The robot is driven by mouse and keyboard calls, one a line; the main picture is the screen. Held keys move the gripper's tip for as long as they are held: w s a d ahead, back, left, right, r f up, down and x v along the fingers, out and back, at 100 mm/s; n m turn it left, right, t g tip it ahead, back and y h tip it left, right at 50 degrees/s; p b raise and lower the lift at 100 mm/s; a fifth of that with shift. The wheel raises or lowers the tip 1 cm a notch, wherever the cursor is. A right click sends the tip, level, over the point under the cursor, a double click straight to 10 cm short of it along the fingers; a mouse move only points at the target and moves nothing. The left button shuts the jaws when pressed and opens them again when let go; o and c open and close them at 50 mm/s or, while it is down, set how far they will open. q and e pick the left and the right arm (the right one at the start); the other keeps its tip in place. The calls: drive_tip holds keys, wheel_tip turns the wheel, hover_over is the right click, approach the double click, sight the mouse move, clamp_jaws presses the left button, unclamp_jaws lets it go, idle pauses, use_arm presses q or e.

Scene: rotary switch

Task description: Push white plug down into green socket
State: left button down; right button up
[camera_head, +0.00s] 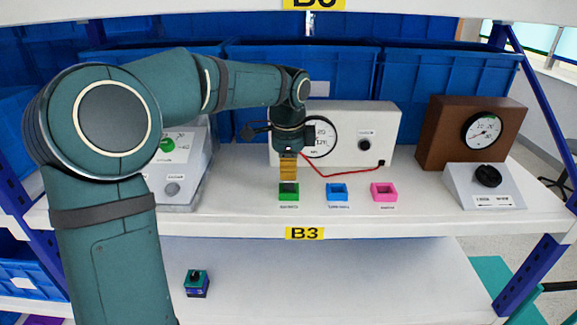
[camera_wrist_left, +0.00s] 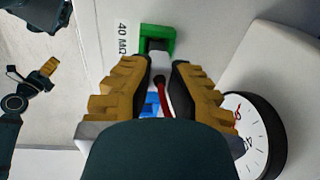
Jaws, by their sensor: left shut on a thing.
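My left gripper (camera_head: 288,178) points down over the green socket (camera_head: 289,191), a small open-topped block on the shelf. In the left wrist view, the gripper's yellow-and-black fingers (camera_wrist_left: 160,72) are shut on the white plug (camera_wrist_left: 153,69), of which only a small pale part shows between them. A red cable (camera_wrist_left: 162,95) runs back from it. The green socket (camera_wrist_left: 171,38) is just beyond the fingertips; I cannot tell whether the plug touches or enters it. My right gripper (camera_wrist_left: 46,72) shows small at the left of the left wrist view; its opening is unclear.
A blue socket (camera_head: 337,191) and a pink socket (camera_head: 384,191) stand to the right of the green one. A white meter box (camera_head: 345,117) is behind, with the red cable running to it. A grey instrument (camera_head: 180,170) stands left; a brown gauge box (camera_head: 445,125) and black-knob switch (camera_head: 488,176) stand right.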

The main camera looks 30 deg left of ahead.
use_arm(q)
drive_tip(key=shift+f+b, duration=0.45)
drive_tip(key=shift+f, duration=0.65)
drive_tip(key=c, duration=1)
unclamp_jaws()
drive_tip(key=shift+r, duration=0.2)
drive_tip(key=r, duration=0.7)
drive_tip(key=shift+s+d+r, duration=0.15)
drive_tip(key=shift+s, duration=0.2)
